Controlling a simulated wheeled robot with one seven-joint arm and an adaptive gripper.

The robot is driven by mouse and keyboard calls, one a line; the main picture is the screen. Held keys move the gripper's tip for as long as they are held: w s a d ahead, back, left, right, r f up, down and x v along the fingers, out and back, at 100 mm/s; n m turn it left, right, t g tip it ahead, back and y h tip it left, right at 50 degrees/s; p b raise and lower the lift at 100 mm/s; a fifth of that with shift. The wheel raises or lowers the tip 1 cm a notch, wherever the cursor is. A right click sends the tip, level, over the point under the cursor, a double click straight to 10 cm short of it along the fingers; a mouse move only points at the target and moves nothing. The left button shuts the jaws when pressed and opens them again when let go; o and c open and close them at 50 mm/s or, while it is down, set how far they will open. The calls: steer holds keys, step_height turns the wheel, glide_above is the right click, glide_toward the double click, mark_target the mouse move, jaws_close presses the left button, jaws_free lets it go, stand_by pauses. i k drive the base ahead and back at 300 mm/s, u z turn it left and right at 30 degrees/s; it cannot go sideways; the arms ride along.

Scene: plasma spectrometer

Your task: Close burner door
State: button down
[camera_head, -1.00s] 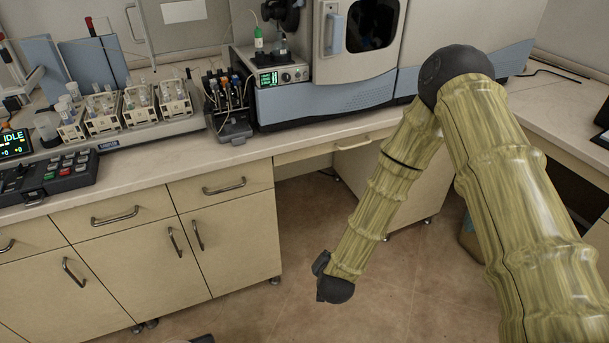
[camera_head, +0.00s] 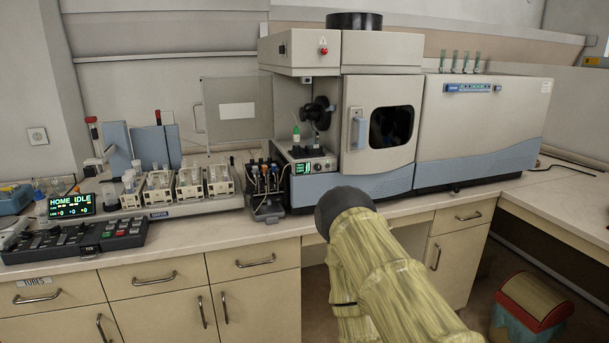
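The plasma spectrometer (camera_head: 480,125) stands on the bench at the back right. Its grey front door (camera_head: 413,92), taken as the burner door, has a dark rounded window and a pale blue handle (camera_head: 357,128) on its left side. The door looks about flush with the housing, but I cannot tell whether it is fully shut. A clear panel (camera_head: 232,130) stands swung out to the left of the open sample bay. My gripper is not in view. My arm's dark joint and pale green links show at bottom centre, in front of the bench and below the door.
An autosampler with bottle racks (camera_head: 188,184), a control panel (camera_head: 75,240) and a pump unit (camera_head: 266,190) stand left of the spectrometer. The bench front edge and drawers run across below. A bin (camera_head: 530,310) stands on the floor at right.

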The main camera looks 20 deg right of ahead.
mark_target(381, 117)
steer(key=u, duration=0.65)
steer(key=i, duration=0.75)
steer(key=z, duration=0.75)
